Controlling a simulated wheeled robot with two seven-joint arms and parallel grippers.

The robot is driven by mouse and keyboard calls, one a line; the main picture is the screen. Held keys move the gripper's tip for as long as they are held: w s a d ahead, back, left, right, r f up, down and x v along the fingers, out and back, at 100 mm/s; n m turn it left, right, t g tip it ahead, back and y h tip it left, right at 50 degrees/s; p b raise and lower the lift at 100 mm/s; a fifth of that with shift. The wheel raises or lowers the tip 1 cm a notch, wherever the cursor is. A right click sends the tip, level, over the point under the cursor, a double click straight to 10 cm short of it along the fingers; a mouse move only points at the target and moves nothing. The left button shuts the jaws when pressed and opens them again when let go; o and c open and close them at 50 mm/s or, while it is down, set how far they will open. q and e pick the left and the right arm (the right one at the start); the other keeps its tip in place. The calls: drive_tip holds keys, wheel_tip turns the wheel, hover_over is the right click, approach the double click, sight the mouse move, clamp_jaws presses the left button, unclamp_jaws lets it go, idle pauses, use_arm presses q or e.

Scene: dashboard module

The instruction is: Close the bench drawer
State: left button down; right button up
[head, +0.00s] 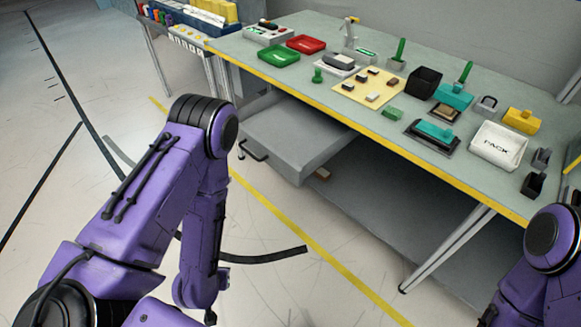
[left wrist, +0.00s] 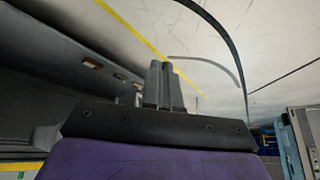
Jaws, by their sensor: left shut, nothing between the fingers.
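The bench drawer (head: 290,140) is a grey box under the worktop of the bench (head: 330,118) in the head view. It stands out past the yellow front edge, so it is open. A dark handle (head: 252,154) is on its front. My left arm stands to the left of the drawer in the head view, and its gripper is hidden or out of frame there. In the left wrist view my left gripper (left wrist: 163,85) has its grey fingers together and empty. I cannot tell whether it touches anything. My right gripper is out of view; only part of that arm shows at the right edge.
The bench top holds red (head: 306,44) and green (head: 279,56) trays, a white PACK bin (head: 497,146) and several small parts. A slanted bench leg (head: 445,250) and a grey lower shelf (head: 385,210) are below. Floor left of the bench is mostly clear.

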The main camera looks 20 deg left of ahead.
use_arm(q)
drive_tip(key=w+a+f+m+t+h+b, duration=0.1)
drive_tip(key=w+f+m+t+b, duration=0.1)
drive_tip(key=w, duration=0.3)
drive_tip(key=w+a+f+m+t+b, duration=0.1)
drive_tip(key=w+m+b, duration=0.1)
drive_tip(key=w, duration=0.3)
drive_tip(key=m+t+h+b, duration=0.9)
drive_tip(key=m+b, duration=0.6)
drive_tip(key=m, duration=0.8)
approach(272, 159)
drive_tip(key=x, duration=0.7)
drive_tip(key=shift+p, duration=0.3)
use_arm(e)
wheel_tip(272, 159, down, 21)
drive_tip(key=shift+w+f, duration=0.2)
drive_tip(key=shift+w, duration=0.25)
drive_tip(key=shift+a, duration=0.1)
